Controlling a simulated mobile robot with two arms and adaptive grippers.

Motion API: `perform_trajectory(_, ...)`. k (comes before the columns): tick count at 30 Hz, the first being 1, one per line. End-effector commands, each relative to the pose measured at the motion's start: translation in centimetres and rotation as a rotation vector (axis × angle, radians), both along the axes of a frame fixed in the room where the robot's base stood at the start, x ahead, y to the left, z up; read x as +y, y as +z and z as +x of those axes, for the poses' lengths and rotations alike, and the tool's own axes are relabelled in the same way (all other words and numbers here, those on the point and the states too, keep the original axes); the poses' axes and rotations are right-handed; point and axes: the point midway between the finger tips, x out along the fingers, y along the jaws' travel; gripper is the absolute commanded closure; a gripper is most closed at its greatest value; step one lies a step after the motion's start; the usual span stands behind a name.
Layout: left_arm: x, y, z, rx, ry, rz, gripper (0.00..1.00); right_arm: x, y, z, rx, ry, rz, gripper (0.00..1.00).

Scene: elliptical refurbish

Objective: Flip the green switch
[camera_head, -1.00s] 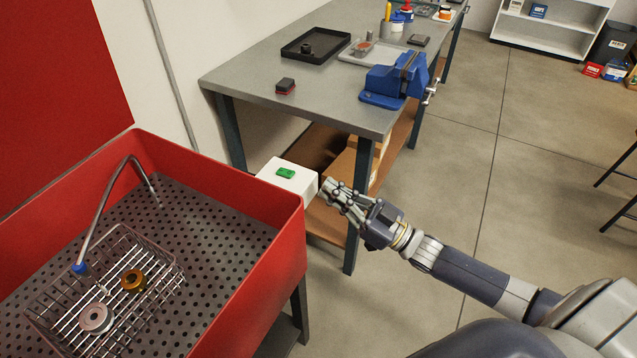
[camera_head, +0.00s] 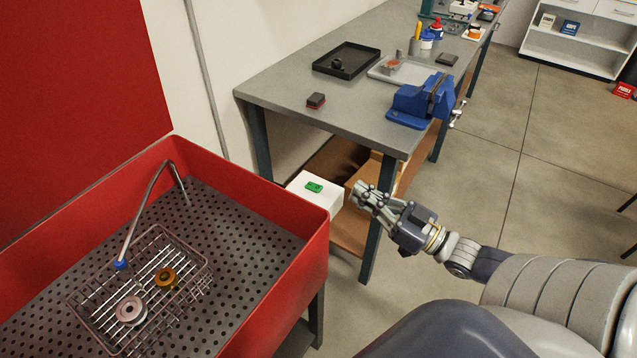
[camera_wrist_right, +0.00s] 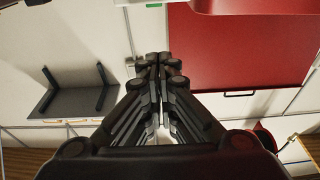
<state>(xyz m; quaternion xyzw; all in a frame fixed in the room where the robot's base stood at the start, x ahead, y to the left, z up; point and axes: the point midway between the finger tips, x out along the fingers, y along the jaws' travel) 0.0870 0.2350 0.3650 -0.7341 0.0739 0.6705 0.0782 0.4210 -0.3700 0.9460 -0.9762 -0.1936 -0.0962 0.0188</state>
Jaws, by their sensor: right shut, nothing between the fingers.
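The green switch (camera_head: 314,187) sits on top of a white box (camera_head: 322,201) at the far right corner of the red wash basin. My right gripper (camera_head: 358,190) is just right of the white box in the head view, shut and empty, its fingers pointing toward the box. A small gap shows between the fingertips and the box. In the right wrist view the fingertips (camera_wrist_right: 159,62) are together. A small green patch (camera_wrist_right: 153,5) shows at the top edge there; I cannot tell if it is the switch. My left gripper is not in view.
The red basin (camera_head: 300,285) holds a wire basket (camera_head: 150,262) with metal rings and a bent spout (camera_head: 150,205). A grey workbench (camera_head: 290,95) with a blue vise (camera_head: 415,100), a black tray (camera_head: 346,60) and a small red-black block (camera_head: 316,101) stands behind. Floor at right is open.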

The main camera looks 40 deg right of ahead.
Motion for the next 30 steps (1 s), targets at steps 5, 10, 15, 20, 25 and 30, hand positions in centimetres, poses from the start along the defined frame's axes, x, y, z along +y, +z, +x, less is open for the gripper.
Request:
perform_trajectory(5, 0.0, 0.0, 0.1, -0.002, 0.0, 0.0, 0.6, 0.0, 0.0, 0.1, -0.001, 0.001, 0.0, 1.0)
perform_trajectory(10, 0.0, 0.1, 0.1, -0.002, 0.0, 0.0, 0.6, 0.4, 0.3, 1.0, -0.004, 0.001, 0.001, 1.0)
perform_trajectory(15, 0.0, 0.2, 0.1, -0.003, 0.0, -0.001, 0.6, 1.3, 0.9, 3.2, -0.006, 0.002, 0.001, 1.0)
perform_trajectory(20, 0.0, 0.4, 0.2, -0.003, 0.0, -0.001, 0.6, 2.3, 1.4, 5.5, -0.005, 0.001, 0.002, 1.0)
perform_trajectory(25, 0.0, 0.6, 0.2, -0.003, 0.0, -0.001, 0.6, 3.2, 1.9, 7.9, -0.006, 0.0, 0.002, 1.0)
perform_trajectory(30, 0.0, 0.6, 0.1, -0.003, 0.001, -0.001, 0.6, 3.7, 0.7, 9.1, 0.005, -0.001, 0.0, 1.0)
